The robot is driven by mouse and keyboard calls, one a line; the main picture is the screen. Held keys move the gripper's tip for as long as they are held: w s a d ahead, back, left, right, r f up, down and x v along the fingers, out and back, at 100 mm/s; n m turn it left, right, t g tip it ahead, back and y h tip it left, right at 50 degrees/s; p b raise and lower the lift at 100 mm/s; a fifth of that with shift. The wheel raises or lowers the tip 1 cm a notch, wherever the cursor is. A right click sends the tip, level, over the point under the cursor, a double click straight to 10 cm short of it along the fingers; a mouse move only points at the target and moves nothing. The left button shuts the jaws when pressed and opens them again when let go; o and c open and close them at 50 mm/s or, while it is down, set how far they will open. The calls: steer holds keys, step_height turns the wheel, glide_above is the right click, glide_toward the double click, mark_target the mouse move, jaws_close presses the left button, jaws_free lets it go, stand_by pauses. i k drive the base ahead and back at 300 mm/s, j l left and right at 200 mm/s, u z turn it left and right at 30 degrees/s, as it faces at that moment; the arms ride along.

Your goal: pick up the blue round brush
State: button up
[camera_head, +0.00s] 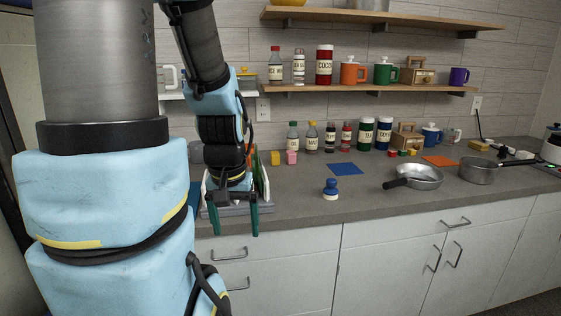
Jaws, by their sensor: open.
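The blue round brush (330,188) stands upright on the grey counter (290,215) near its front edge. It has a blue knobbed top and a pale base. My gripper (239,233) hangs to the left of the brush, at the counter's front edge, with its green fingers pointing down. The fingers are apart, with nothing seen between them. A clear gap lies between my gripper and the brush. My arm hides part of the counter behind the gripper.
A blue square (346,169) lies behind the brush. A frying pan (418,178) and a pot (478,171) stand to the right. A pink block (291,157) and a yellow block (275,158) sit behind, before a row of bottles. Counter around the brush is clear.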

mark_target(331, 192)
steer(key=l+u, duration=0.1)
steer(key=u, duration=0.25)
steer(key=l+u, duration=0.15)
steer(key=u, duration=0.2)
steer(key=l+u, duration=0.1)
steer(key=u, duration=0.25)
steer(key=l+u, duration=0.2)
steer(key=l, duration=0.2)
steer(key=k+l+u, duration=0.15)
steer(key=l, duration=0.2)
steer(key=k+l+u, duration=0.2)
steer(key=l, duration=0.2)
steer(key=l+u, duration=0.15)
steer(key=l, duration=0.25)
steer(key=k+l+u, duration=0.2)
steer(key=k+l, duration=0.15)
steer(key=l, duration=0.2)
steer(key=k+l, duration=0.15)
steer(key=l, duration=0.15)
steer(key=k+l, duration=0.15)
steer(key=l, duration=0.2)
